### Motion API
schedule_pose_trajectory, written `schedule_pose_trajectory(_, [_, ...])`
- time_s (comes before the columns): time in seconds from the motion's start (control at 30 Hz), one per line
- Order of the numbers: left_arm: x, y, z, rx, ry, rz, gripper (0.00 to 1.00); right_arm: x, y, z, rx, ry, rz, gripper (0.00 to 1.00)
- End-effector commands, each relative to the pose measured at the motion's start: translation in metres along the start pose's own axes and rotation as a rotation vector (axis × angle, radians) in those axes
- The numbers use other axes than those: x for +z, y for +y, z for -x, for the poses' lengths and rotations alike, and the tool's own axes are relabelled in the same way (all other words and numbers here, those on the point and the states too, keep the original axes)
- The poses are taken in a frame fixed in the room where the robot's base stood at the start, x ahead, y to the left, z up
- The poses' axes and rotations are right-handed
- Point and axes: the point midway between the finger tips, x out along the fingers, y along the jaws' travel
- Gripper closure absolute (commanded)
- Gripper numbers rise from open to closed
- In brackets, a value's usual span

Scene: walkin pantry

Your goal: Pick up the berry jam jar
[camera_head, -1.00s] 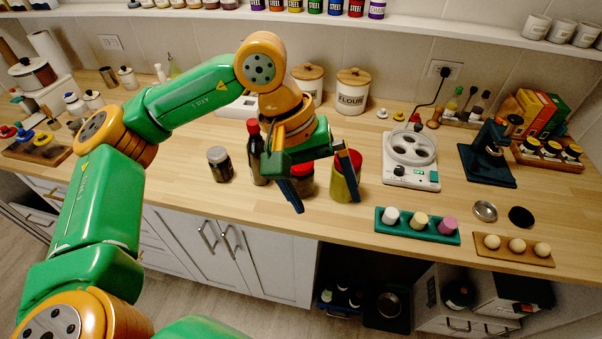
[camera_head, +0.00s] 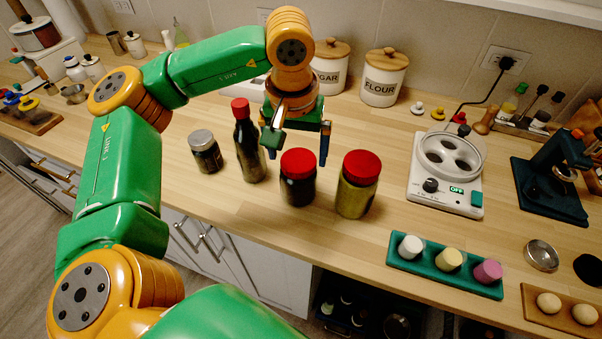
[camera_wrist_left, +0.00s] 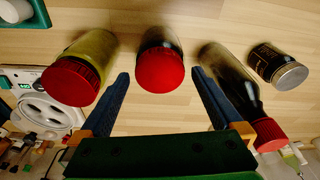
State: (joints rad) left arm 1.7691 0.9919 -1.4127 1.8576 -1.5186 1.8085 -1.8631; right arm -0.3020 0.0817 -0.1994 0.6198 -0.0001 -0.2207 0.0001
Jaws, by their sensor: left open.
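The jar that looks like the berry jam is dark with a red lid (camera_head: 298,165). It stands upright on the wooden counter between a dark bottle with a red cap (camera_head: 249,145) and a yellowish jar with a red lid (camera_head: 357,185). My left gripper (camera_head: 298,155) is open and empty, just behind the dark jar, with its fingers toward either side. In the left wrist view the dark jar (camera_wrist_left: 160,65) lies in line with the gap between the open fingertips (camera_wrist_left: 160,76). I cannot read its label. My right gripper is out of view.
A small black jar with a grey lid (camera_head: 205,152) stands left of the bottle. Sugar (camera_head: 329,70) and flour (camera_head: 382,80) canisters stand behind. A scale-like white appliance (camera_head: 446,170) and a teal tray (camera_head: 445,265) are to the right. The counter in front of the jars is clear.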

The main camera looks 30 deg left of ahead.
Motion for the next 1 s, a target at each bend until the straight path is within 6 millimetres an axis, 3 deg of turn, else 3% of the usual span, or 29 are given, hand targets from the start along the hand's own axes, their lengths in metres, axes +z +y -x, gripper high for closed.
schedule_pose_trajectory(0.03, [-0.003, 0.000, -0.004, -0.004, -0.005, 0.002, 0.00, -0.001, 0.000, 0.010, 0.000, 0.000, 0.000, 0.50])
schedule_pose_trajectory(0.17, [-0.003, 0.000, -0.027, -0.001, -0.002, 0.002, 0.00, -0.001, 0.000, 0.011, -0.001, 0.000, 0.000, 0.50])
schedule_pose_trajectory(0.4, [-0.003, 0.001, -0.031, 0.001, 0.001, 0.002, 0.03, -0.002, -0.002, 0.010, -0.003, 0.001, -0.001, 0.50])
schedule_pose_trajectory(0.77, [-0.003, 0.001, -0.032, 0.000, -0.001, 0.002, 1.00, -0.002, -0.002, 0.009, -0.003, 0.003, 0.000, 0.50])
schedule_pose_trajectory(1.0, [-0.002, 0.001, -0.032, 0.000, -0.003, 0.001, 1.00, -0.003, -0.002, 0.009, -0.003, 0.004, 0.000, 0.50])
